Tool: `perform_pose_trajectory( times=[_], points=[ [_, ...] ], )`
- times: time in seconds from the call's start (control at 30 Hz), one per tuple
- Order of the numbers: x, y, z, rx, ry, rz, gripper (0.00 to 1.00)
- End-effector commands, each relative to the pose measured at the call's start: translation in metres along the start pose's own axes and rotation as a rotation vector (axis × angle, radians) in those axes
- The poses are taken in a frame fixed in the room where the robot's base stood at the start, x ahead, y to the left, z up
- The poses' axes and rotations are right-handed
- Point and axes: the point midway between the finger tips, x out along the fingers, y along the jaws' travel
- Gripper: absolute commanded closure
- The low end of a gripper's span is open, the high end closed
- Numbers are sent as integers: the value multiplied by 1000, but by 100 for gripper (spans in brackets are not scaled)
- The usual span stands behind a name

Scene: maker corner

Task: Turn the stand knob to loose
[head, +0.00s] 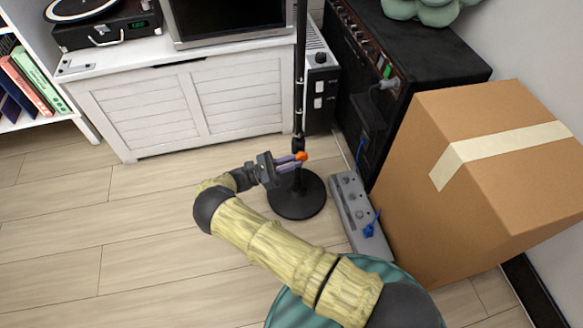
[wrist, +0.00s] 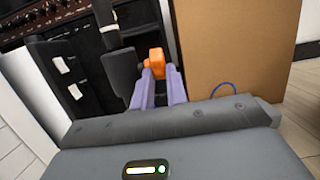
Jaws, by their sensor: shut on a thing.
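The stand is a thin black pole (head: 299,80) rising from a round black base (head: 297,196) on the floor in the head view. Its orange knob (head: 301,156) sits low on the pole, above the base. My gripper (head: 297,158) reaches it from the left, with its purple fingers shut on the knob. In the wrist view the orange knob (wrist: 156,61) shows between and beyond the fingertips (wrist: 158,75), beside the dark pole part (wrist: 119,68). The pole stands upright. I cannot read any loose or tight mark on the knob.
A cardboard box (head: 490,190) stands at the right. A grey pedal board (head: 351,205) with blue cables lies just right of the base. A black amplifier (head: 405,60) and a white cabinet (head: 185,105) stand behind. The floor at the left is clear.

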Motion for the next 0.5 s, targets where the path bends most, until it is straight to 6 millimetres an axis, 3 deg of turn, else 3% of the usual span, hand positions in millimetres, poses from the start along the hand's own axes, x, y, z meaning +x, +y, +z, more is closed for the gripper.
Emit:
perform_pose_trajectory(
  times=[0.03,0.5],
  points=[
    [1,0,-9,-4,-24,0,100],
    [4,0,-7,-6,-115,-2,100]
  ],
)
